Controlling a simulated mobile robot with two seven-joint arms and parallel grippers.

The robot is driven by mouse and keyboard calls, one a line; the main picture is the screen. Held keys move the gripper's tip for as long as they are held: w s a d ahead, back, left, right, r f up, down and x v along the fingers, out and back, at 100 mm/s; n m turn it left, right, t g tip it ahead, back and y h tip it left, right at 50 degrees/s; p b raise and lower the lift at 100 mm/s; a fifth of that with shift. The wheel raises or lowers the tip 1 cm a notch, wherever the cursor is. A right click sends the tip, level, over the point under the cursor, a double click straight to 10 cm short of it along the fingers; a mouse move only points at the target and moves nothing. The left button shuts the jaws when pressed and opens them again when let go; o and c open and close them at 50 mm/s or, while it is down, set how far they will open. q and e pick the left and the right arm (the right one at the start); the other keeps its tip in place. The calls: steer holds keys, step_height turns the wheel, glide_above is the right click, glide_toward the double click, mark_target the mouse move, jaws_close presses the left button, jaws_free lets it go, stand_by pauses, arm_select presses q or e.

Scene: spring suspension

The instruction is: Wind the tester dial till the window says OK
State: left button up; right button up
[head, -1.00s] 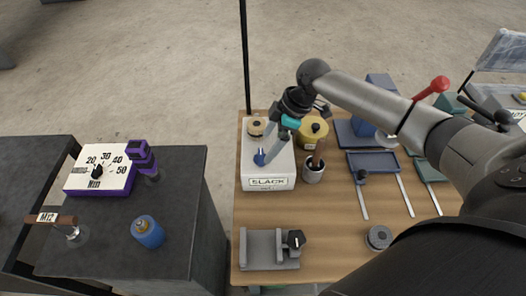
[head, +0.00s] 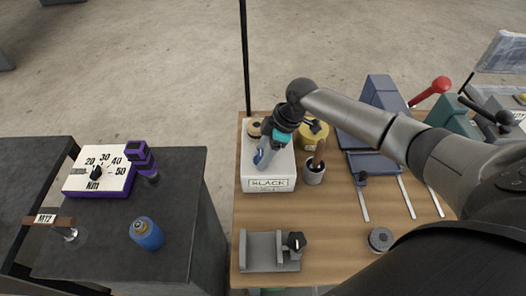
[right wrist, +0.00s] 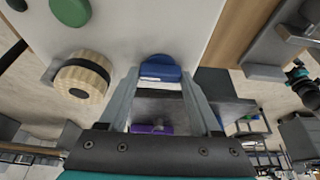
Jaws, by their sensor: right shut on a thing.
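The tester is a white box (head: 254,176) on the wooden table; its front window (head: 269,184) reads SLACK. A blue dial (head: 259,158) sits on its top face, partly hidden by my right gripper (head: 264,157). In the right wrist view the blue dial (right wrist: 160,69) is between the fingertips of my right gripper (right wrist: 160,82), which is shut on it. A ribbed wooden knob (right wrist: 82,78) and a green round part (right wrist: 70,11) are also on the white box there. My left gripper is not in view.
A cup with a wooden-handled tool (head: 314,174) and a yellow round container (head: 314,135) stand close right of the tester. A grey vise-like fixture (head: 268,251) is in front. A dark cabinet at left holds a torque gauge (head: 99,171) and blue canister (head: 147,234).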

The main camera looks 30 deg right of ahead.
steer(key=c, duration=0.8)
steer(key=shift+s+r+m+p, duration=0.15)
steer(key=shift+m+p, duration=0.35)
steer(key=shift+p, duration=0.45)
steer(key=m+h+p, duration=0.1)
steer(key=m+p, duration=0.2)
steer(key=p, duration=0.1)
steer(key=m+t+h+p, duration=0.1)
steer(key=m+p, duration=0.2)
steer(key=p, duration=0.1)
steer(key=m+t+h+p, duration=0.1)
steer(key=m+p, duration=0.2)
steer(key=p, duration=0.1)
steer(key=shift+a+r, duration=0.1)
steer(key=shift+a, duration=0.2)
steer(key=shift+a+m+h+p, duration=0.1)
steer(key=shift+m+h+p, duration=0.2)
steer(key=shift+m+p, duration=0.7)
steer(key=shift+m+h+p, duration=0.3)
steer(key=shift+m+h, duration=0.1)
steer(key=shift+m, duration=0.6)
steer(key=shift+f+m+h, duration=0.2)
steer(key=shift+m+h, duration=0.1)
steer(key=shift+m, duration=0.5)
steer(key=shift+m+h, duration=0.6)
steer(key=shift+m, duration=0.9)
